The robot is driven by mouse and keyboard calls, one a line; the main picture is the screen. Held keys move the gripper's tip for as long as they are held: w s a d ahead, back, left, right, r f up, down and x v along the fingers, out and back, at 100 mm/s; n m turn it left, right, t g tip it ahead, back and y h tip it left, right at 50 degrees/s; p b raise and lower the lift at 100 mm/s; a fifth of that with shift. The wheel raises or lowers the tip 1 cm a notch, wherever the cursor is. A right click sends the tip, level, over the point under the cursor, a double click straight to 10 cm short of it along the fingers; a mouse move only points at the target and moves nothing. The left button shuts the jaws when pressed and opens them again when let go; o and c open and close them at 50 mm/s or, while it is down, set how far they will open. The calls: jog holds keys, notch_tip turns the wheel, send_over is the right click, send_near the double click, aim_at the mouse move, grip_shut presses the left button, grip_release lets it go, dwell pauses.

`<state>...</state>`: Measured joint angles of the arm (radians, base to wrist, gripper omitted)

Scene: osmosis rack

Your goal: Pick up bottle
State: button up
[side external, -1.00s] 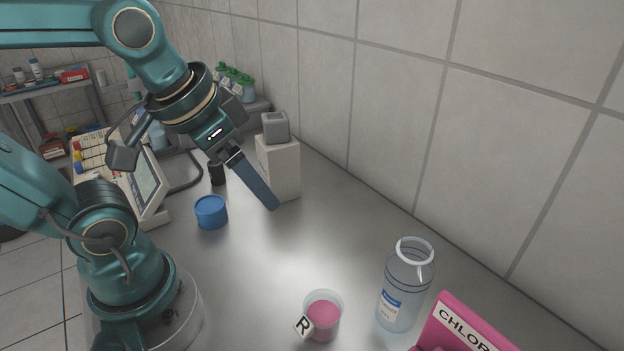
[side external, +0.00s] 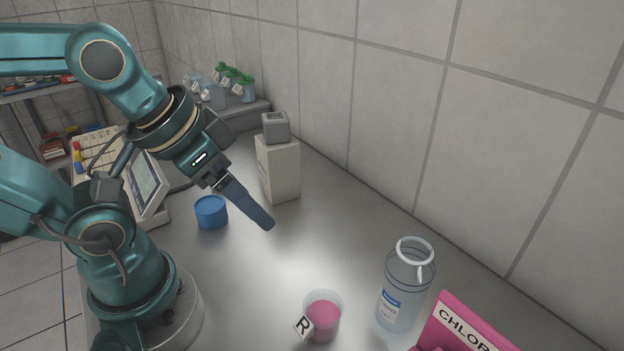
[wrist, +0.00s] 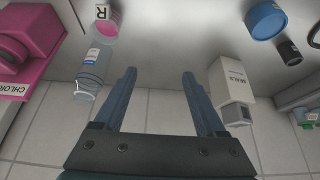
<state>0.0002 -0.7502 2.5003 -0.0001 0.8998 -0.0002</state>
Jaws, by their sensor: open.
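A clear bottle (side external: 405,285) with a blue and white label and a pale ring around its neck stands upright on the grey counter at the right of the side view. In the wrist view the bottle (wrist: 97,62) is at the upper left, outside my fingers. My gripper (side external: 268,224) is above the counter, well to the left of the bottle in the side view, and touches nothing. In the wrist view its two blue fingers (wrist: 160,75) are spread apart with nothing between them. Several green-capped bottles (side external: 235,84) stand at the back.
A cup of pink liquid marked R (side external: 323,316) stands left of the bottle. A pink holder labelled CHLOR (side external: 465,325) is close at its right. A white box (side external: 279,168) and a blue round container (side external: 211,212) stand near my gripper. A tiled wall (side external: 480,130) runs behind. The middle counter is clear.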

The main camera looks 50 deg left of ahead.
aim_at(418, 240)
dwell(0.4)
jog(key=o, duration=0.4)
jog(key=shift+o, duration=0.2)
jog(key=w+d+r+g+h, duration=0.15)
jog(key=w+d+r, duration=0.25)
jog(key=w+d, duration=0.6)
jog(key=w+d+f+n+g, duration=0.1)
jog(key=d+f, duration=0.1)
jog(key=w+d+f+g+y, duration=0.1)
jog(key=w+d+f, duration=0.1)
jog(key=f, duration=0.1)
jog(key=w+d+f+n+g, duration=0.1)
jog(key=f+g, duration=0.1)
jog(key=f, duration=0.1)
jog(key=shift+w+d+f+n+y, duration=0.15)
jog(key=shift+d+n+y, duration=0.15)
jog(key=shift+d, duration=0.1)
jog(key=shift+s+d+f, duration=0.1)
jog(key=shift+s+f, duration=0.1)
jog(key=shift+f, duration=2.6)
